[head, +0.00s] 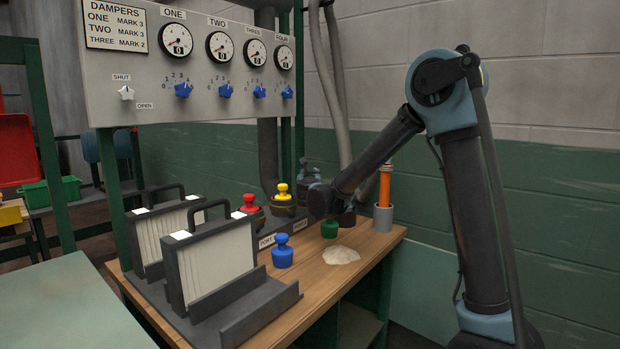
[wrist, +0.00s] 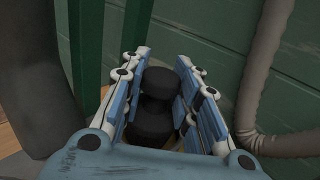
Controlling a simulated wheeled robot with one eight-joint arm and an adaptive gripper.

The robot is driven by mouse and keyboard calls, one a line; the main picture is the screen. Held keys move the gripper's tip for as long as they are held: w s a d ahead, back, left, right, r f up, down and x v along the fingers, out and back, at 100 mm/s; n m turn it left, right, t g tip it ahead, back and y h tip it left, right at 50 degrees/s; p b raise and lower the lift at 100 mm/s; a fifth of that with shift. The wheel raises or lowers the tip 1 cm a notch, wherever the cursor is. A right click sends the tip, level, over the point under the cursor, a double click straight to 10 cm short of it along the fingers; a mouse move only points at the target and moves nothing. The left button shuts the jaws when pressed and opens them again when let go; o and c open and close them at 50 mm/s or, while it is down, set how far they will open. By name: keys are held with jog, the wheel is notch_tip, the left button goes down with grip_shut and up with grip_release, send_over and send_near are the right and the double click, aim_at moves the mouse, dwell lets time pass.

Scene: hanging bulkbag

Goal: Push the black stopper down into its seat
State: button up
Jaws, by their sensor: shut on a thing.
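In the wrist view, the black stopper (wrist: 153,120) stands between the blue-and-white fingers of my gripper (wrist: 164,72). It shows as a round knob with a narrower neck and a wider dark part. My gripper is shut on it. The stopper's lower end and its seat are hidden by the fingers and palm, so I cannot tell how deep it sits. In the head view my arm reaches down to the back of the wooden bench, and my wrist hides most of the gripper and the black stopper.
A pale powder heap (head: 341,256) lies in front. A grey cup (head: 383,218) holds an orange-handled tool. Filter racks (head: 217,256) fill the left. Pipes (wrist: 262,75) rise close behind my gripper.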

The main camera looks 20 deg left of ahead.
jog(key=shift+f, duration=0.8)
jog(key=o, duration=1.2)
jog(key=shift+c, duration=0.2)
